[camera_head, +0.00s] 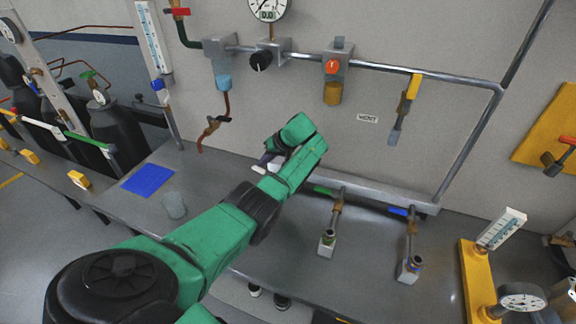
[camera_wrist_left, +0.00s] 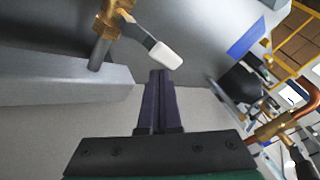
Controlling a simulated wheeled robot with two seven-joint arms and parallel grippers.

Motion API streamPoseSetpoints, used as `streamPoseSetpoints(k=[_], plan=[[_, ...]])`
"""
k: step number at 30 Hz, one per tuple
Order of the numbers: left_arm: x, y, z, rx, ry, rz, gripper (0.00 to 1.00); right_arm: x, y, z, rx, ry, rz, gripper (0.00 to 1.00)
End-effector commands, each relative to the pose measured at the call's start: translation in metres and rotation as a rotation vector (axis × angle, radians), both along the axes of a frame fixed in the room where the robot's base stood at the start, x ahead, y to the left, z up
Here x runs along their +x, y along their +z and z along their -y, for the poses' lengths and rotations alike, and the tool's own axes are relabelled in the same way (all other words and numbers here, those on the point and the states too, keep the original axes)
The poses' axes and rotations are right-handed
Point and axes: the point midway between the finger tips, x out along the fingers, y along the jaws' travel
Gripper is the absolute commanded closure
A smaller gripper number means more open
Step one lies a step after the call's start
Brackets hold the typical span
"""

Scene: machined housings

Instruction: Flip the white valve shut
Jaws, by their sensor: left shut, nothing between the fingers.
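The white valve handle (camera_wrist_left: 166,54) shows in the left wrist view as a white-tipped grey lever. It slants down and right from a brass valve body (camera_wrist_left: 112,14) on a grey pipe above a grey rail. My left gripper (camera_wrist_left: 161,74) is shut and empty, its dark fingers pressed together. Their tips are just below the white end of the lever; I cannot tell whether they touch it. In the head view, my left gripper (camera_head: 267,158) is small and partly hidden by my green wrist, near the wall. The valve is mostly hidden there. My right gripper is not in view.
A green-handled valve (camera_head: 325,190) and a blue-handled valve (camera_head: 399,211) stand to the right on the rail. A yellow-handled valve (camera_head: 414,87) hangs from the wall pipe (camera_head: 440,76). A blue mat (camera_head: 148,180) and a grey cup (camera_head: 174,205) are on the bench at left.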

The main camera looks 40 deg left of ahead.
Motion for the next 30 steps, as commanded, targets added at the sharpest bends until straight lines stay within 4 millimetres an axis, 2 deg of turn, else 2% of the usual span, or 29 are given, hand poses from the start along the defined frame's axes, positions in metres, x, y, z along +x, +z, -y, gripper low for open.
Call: streamPoseSetpoints(k=[10,14,30], plan=[[0.000,0.000,0.001,-0.001,0.000,0.001,1.00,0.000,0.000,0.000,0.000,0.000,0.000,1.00],[0.002,0.008,0.007,0.000,-0.003,0.002,1.00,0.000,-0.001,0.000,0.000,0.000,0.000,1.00],[0.012,0.102,0.079,-0.002,-0.002,0.003,1.00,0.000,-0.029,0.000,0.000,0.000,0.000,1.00]])
